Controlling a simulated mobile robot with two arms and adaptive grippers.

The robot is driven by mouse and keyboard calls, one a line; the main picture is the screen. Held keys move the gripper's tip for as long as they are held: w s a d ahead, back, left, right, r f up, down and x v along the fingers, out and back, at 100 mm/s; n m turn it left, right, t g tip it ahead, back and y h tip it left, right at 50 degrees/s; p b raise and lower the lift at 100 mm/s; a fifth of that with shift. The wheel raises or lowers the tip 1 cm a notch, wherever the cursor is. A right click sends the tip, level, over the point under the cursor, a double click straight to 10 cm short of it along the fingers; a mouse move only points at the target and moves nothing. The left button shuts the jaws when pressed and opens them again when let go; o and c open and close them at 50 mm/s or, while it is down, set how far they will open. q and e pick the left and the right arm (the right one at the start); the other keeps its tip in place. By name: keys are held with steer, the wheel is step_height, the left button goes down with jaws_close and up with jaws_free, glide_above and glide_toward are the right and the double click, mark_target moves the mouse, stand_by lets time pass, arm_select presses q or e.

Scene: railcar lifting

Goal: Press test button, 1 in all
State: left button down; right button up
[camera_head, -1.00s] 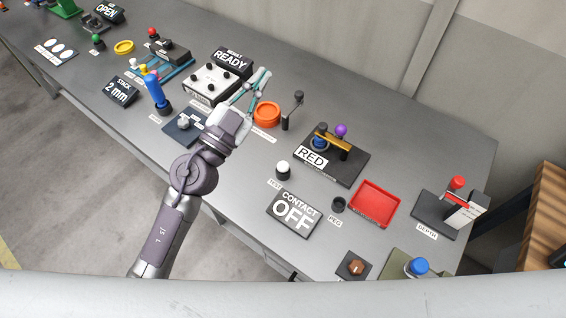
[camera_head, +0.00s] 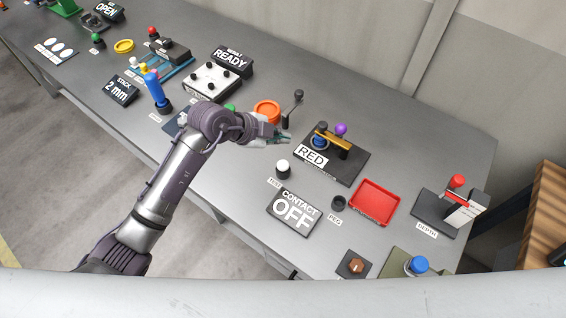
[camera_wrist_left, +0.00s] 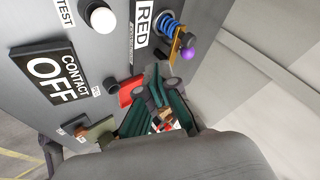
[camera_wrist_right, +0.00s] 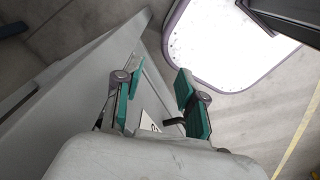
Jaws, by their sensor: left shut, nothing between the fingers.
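The test button (camera_head: 283,169) is a white cap on a black base, standing on the table beside a "TEST" label. It also shows at the top of the left wrist view (camera_wrist_left: 101,17). The "CONTACT OFF" sign (camera_head: 294,209) stands just in front of it. My left gripper (camera_head: 286,138) is shut and empty, above the table behind the button, between it and the orange ring. Its fingers show in the left wrist view (camera_wrist_left: 160,115). My right gripper (camera_wrist_right: 155,95) is open and empty in the right wrist view, away from the button; the head view does not show it.
The "RED" block (camera_head: 312,156) with a blue spring and purple knob stands right of my left gripper. A red tray (camera_head: 374,203) and a black peg holder (camera_head: 339,204) lie to the right. An orange ring (camera_head: 267,110) and a black lever (camera_head: 292,108) stand behind.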

arm_select(q)
steer(key=b, duration=0.8)
glide_above(281, 166)
step_height(281, 166, down, 7)
steer(key=shift+w, duration=0.1)
steer(key=shift+f, duration=0.8)
steer(key=shift+f, duration=0.2)
steer(key=shift+f, duration=0.25)
steer(key=shift+f, duration=0.7)
stand_by(1.0)
steer(key=shift+r, duration=0.15)
steer(key=shift+r+p, duration=0.95)
steer(key=shift+p, duration=0.15)
